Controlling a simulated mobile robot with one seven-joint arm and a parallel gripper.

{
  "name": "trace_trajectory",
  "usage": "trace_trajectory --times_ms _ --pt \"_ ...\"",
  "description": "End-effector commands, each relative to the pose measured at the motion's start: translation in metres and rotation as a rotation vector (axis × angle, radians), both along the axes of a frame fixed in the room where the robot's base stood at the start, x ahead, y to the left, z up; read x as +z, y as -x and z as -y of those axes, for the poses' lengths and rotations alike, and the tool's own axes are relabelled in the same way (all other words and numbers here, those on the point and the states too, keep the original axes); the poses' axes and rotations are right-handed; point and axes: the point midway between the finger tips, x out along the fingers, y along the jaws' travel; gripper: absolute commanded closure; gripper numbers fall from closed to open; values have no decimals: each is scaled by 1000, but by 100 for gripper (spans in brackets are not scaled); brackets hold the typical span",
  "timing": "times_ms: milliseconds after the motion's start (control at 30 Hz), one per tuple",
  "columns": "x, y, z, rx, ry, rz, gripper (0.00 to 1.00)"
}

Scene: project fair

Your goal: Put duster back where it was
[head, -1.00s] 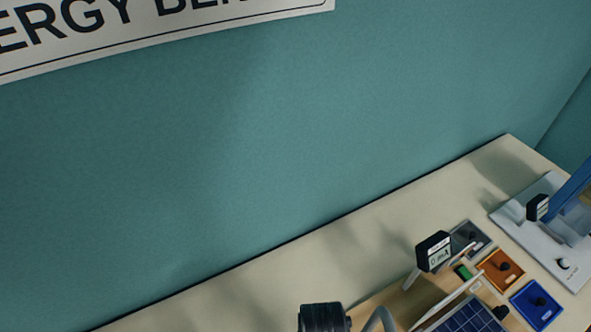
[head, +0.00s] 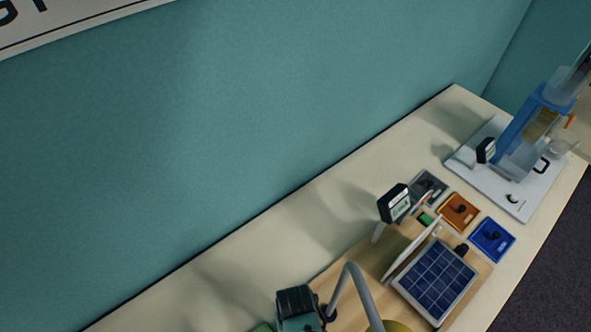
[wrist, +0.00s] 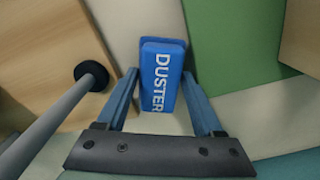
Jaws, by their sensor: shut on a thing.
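The duster (wrist: 163,84) is a blue block with "DUSTER" in white letters on it, seen in the wrist view. My gripper (wrist: 161,74) is shut on it, with one blue finger along each long side. Its near end lies between the fingers and its far end reaches past the fingertips. A pale surface shows beneath and around it; I cannot tell whether the duster touches that surface. I make out neither the duster nor my gripper in the head view.
A grey rod with a black end (wrist: 90,76) stands close left of my gripper, over a wooden board (wrist: 45,45). A green panel (wrist: 232,40) lies to the right. The head view shows a solar panel (head: 436,281), a small meter (head: 395,203) and coloured tiles on the table.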

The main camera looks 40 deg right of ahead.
Motion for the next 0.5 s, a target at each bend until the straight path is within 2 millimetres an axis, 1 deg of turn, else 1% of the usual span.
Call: trace_trajectory --times_ms 200,233,267,300,500 --pt "-4 0 0 0 0 -1 94" --pt "-4 0 0 0 0 -1 28" --pt "-3 0 0 -1 0 -1 22" --pt "-3 0 0 -1 0 -1 19" --pt "-3 0 0 0 0 -1 19"
